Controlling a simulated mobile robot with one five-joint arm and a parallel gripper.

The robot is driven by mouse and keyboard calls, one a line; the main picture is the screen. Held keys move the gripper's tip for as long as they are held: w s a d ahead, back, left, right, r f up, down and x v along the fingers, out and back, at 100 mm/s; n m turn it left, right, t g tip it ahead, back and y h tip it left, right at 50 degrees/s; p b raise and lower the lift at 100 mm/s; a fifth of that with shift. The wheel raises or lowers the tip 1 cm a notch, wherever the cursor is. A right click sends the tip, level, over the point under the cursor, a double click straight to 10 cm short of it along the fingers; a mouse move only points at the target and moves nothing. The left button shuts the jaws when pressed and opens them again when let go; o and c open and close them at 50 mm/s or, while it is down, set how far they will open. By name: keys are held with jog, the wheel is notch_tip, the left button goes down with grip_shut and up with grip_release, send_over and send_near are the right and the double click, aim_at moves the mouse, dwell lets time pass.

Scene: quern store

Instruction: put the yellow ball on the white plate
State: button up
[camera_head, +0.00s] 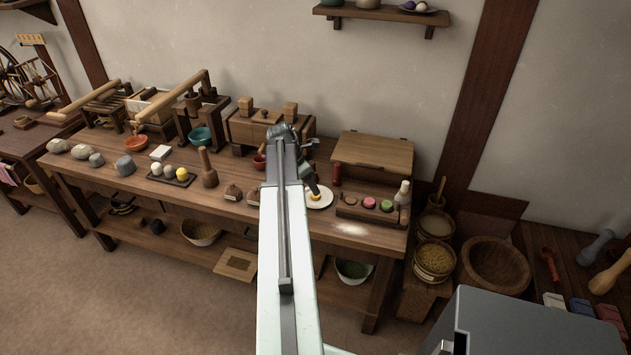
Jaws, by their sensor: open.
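A yellow ball (181,173) sits at the right end of a small dark tray on the left part of the long table, beside two pale balls. The white plate (325,201) lies on the table right of the middle. A small yellow-orange thing (316,196) shows on the plate, right under my gripper; its shape is partly hidden. My gripper (315,191) points down over the plate, its jaws open. The fingertips are small and dark, and I cannot tell whether they touch the yellow-orange thing. My arm hides part of the table left of the plate.
A wooden mallet-like tool (208,170) stands right of the dark tray. A wooden holder with coloured discs (371,210) is right of the plate, and a sloped wooden box (372,152) is behind. Bowls and wooden presses line the table's back.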

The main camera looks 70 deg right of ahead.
jog(key=p+v, duration=0.5)
jog(key=v, duration=0.2)
jog(key=shift+r, duration=0.15)
jog(key=shift+a, duration=0.1)
jog(key=w+a+f+m+t, duration=0.15)
jog(key=w+a+m, duration=0.25)
jog(key=w+a, duration=2.05)
jog(key=w+a+m+t+y, duration=0.1)
jog(key=w+a+m+y, duration=0.2)
jog(key=a, duration=3.6)
jog(key=m, duration=0.2)
jog(key=shift+m, duration=0.4)
jog(key=shift+f+t, duration=0.15)
jog(key=shift+t, duration=0.1)
